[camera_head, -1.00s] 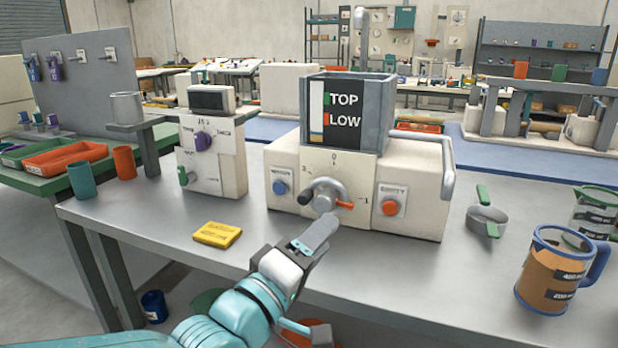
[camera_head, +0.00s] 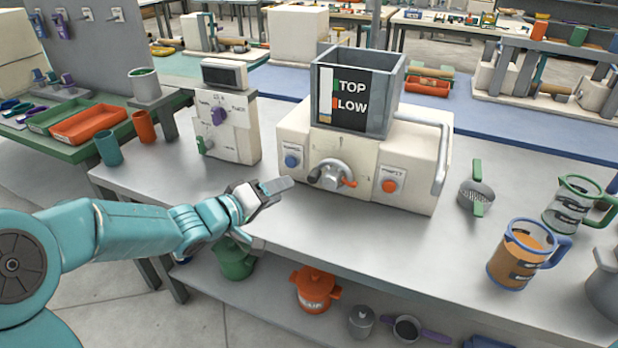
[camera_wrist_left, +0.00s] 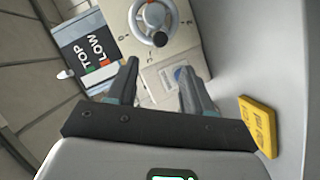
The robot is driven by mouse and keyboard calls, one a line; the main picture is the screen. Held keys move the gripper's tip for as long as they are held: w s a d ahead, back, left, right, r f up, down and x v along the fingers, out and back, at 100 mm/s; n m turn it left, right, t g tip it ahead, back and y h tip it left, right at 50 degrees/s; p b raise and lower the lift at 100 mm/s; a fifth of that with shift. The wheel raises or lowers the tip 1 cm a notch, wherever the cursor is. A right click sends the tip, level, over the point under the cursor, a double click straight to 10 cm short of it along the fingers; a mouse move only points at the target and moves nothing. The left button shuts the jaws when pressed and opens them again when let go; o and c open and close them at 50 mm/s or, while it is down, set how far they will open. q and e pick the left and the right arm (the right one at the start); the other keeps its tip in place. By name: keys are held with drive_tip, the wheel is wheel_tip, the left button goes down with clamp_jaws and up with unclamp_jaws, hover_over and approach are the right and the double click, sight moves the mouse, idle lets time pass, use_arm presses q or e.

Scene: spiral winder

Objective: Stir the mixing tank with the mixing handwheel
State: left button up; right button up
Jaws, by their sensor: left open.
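The mixing handwheel (camera_head: 331,175), grey with a dark knob and an orange pointer beside it, is on the front of the cream machine (camera_head: 420,150). It also shows at the top of the left wrist view (camera_wrist_left: 153,18). The grey mixing tank (camera_head: 392,100), with a TOP/LOW level panel, sits on top; it shows tilted in the left wrist view (camera_wrist_left: 88,45). My left gripper (camera_head: 272,213) is open and empty, in front of the machine's left side and apart from the handwheel. Its two fingers (camera_wrist_left: 158,85) point toward the machine front. My right gripper is out of view.
A blue button (camera_head: 291,161) and an orange button (camera_head: 389,185) flank the handwheel. A yellow block (camera_wrist_left: 258,125) lies near my gripper. The table before the machine is mostly clear.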

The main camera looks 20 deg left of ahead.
sight(308, 178)
use_arm(q)
drive_tip(key=b+x, duration=0.1)
drive_tip(key=x, duration=0.9)
drive_tip(key=shift+w+d+f, duration=0.1)
drive_tip(key=shift+w+d, duration=0.05)
drive_tip(key=shift+w, duration=0.15)
clamp_jaws()
